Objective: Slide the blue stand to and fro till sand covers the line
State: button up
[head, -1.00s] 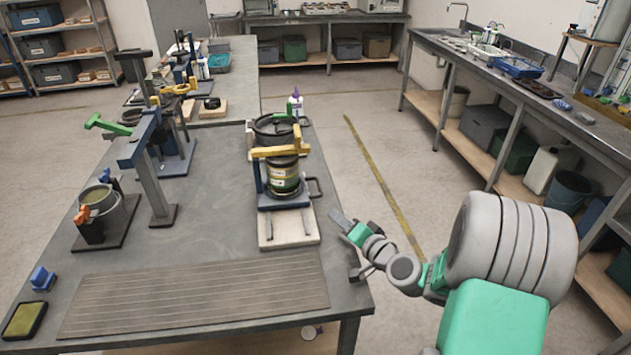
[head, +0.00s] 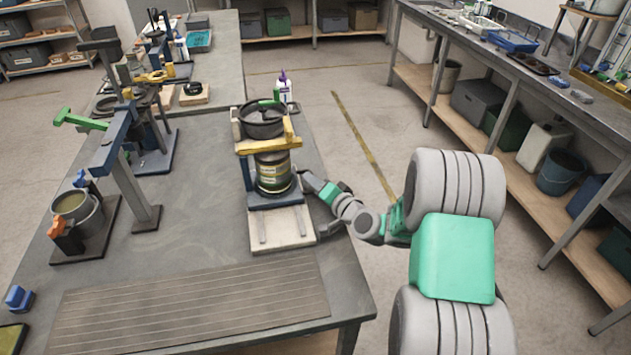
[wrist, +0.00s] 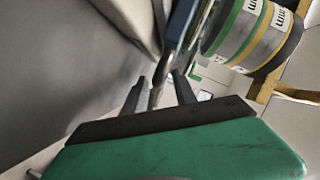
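The blue stand (head: 278,200) is at the back of a pale board with two rails (head: 282,232), near the table's right side. It carries a jar with yellow, green and white bands (head: 273,172), under a yellow clamp bar (head: 268,145) and a dark round pan (head: 262,120). The banded jar also shows in the wrist view (wrist: 250,35). My gripper (head: 318,185) is at the stand's right side, by its dark handle. In the wrist view my fingers (wrist: 160,92) are apart, with a thin bar between them. I see neither sand nor line clearly.
A ribbed grey mat (head: 190,310) lies at the table's front. A white bottle with a purple cap (head: 284,90) is behind. Bare tabletop lies between.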

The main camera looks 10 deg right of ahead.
jog(key=shift+c, duration=0.4)
grip_shut()
dwell(1.0)
